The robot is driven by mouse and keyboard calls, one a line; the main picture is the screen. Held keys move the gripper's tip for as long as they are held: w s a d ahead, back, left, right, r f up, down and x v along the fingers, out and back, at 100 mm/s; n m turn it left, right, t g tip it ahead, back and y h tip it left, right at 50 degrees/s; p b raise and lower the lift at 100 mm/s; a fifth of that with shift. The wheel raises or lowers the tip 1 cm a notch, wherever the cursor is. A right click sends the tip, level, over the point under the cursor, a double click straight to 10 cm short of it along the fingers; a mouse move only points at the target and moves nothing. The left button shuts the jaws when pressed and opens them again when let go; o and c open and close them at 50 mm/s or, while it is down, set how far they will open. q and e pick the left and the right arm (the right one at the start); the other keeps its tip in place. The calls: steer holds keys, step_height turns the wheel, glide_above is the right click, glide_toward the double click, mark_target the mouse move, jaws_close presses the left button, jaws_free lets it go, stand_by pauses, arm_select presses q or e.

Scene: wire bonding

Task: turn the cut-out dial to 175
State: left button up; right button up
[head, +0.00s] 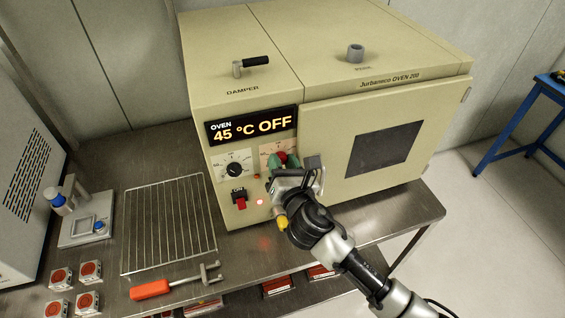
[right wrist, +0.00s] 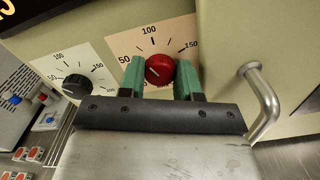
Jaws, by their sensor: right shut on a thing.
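The red dial (head: 282,156) sits on a pale scale plate on the oven's front, right of a black dial (head: 235,169). In the right wrist view the red dial (right wrist: 159,69) has a scale with 50, 100 and 150 around it. A short pale mark on its face seems to point to the lower left, but the exact reading is unclear. My right gripper (head: 284,163) is shut on the red dial, one green finger on each side, as the right wrist view (right wrist: 159,78) also shows. My left gripper is out of view.
The oven display (head: 252,126) reads 45 °C OFF. A bent metal door handle (right wrist: 262,100) is close right of my gripper. A wire rack (head: 170,225) and a red-handled tool (head: 150,290) lie on the bench.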

steer(key=m, duration=0.6)
steer(key=shift+m+b, duration=0.3)
steer(key=m, duration=1.7)
steer(key=shift+f+m, duration=0.15)
steer(key=shift+m, duration=0.25)
steer(key=o, duration=0.7)
steer(key=shift+c, duration=0.2)
